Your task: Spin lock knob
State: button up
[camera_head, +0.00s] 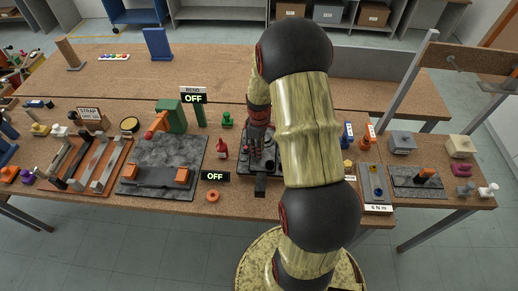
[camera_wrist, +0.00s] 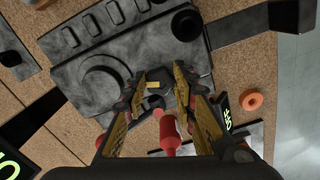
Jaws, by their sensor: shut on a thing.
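A dark grey fixture plate (camera_wrist: 68,78) with raised round and rectangular parts fills the upper middle of the wrist view. In the head view the plate (camera_head: 247,171) is on the near table, mostly covered by my arm. My gripper (camera_wrist: 158,82) points down at the plate's edge, its two yellow-and-black fingers on either side of a small dark knob (camera_wrist: 156,76) with a yellow mark. It is shut on this knob, though the exact contact is partly hidden by the fingers. In the head view my arm hides much of the gripper.
An orange ring (camera_wrist: 252,101) lies on the table, also seen in the head view (camera_head: 213,196). Other fixtures crowd both sides, including a grey slab (camera_head: 163,165).

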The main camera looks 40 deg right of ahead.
jog(key=o, duration=1.2)
jog(key=shift+c, duration=0.2)
jog(key=shift+r, duration=0.1)
notch_tip(320, 180, up, 12)
